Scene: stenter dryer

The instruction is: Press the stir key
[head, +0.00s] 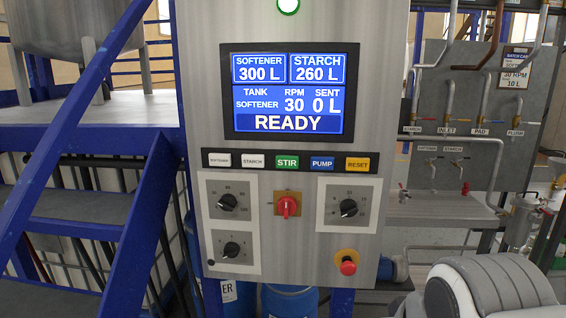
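The stir key (287,162) is a green key marked STIR, in the middle of the key row on the grey control panel (300,20). To its left are the white starch key (253,161) and softener key (219,160). To its right are the blue pump key (322,163) and the orange reset key (357,164). The blue display (289,93) above reads READY, tank softener, RPM 30, sent 0 L, softener 300 L and starch 260 L. My white and grey arm shows at the bottom right, apart from the keys; my gripper is not in view.
Below the keys are several black dials, a red switch (287,206) and a red push button (348,267) that stick out. Blue stairs (90,190) stand at the left. Pipes with valves and a bench (440,208) are at the right. Nothing covers the key row.

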